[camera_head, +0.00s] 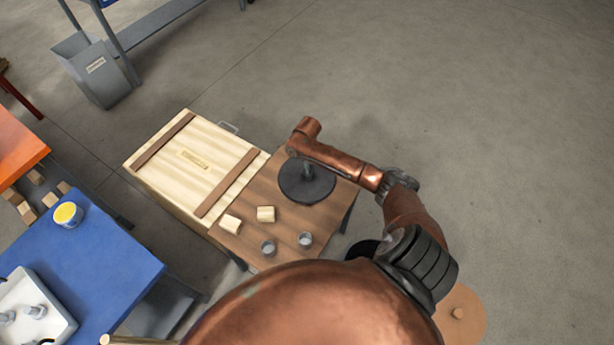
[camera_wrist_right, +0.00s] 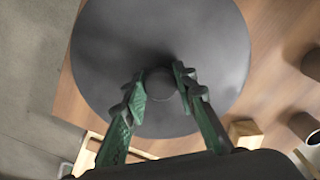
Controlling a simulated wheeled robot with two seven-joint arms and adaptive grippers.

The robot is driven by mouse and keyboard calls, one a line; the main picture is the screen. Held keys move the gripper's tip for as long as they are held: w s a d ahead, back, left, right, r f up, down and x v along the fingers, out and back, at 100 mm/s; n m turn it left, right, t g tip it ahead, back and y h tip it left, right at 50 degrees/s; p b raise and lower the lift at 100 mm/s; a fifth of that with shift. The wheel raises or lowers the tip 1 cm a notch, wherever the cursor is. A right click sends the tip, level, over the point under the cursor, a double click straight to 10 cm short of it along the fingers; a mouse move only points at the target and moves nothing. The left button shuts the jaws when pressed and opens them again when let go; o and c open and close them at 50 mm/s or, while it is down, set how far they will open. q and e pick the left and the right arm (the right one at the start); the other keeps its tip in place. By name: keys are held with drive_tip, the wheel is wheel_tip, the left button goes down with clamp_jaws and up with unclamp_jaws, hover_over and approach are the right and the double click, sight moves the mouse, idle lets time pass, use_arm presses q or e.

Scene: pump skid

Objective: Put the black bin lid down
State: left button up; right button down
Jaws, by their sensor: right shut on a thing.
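The black bin lid (camera_head: 306,189) is a dark round disc over the brown wooden table (camera_head: 262,223) in the head view. In the right wrist view the lid (camera_wrist_right: 160,45) fills the upper middle, with a round knob at its centre. My right gripper (camera_wrist_right: 160,84) has its green fingers on both sides of the knob, closed on it. In the head view the right gripper (camera_head: 308,172) shows small above the lid. I cannot tell whether the lid touches the table top. My left gripper is not in view.
Two pale wooden blocks (camera_head: 265,214) and two grey cups (camera_head: 305,239) stand on the table near the lid. A wooden crate (camera_head: 193,160) adjoins the table at the left. A blue table (camera_head: 85,265) stands further left. A grey bin (camera_head: 95,72) stands at the upper left.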

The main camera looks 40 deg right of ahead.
wheel_tip(320, 180, down, 3)
drive_tip(key=shift+r, duration=0.1)
drive_tip(key=c, duration=1.6)
unclamp_jaws()
drive_tip(key=shift+s, duration=0.1)
wheel_tip(320, 180, up, 12)
drive_tip(key=shift+p, duration=1.1)
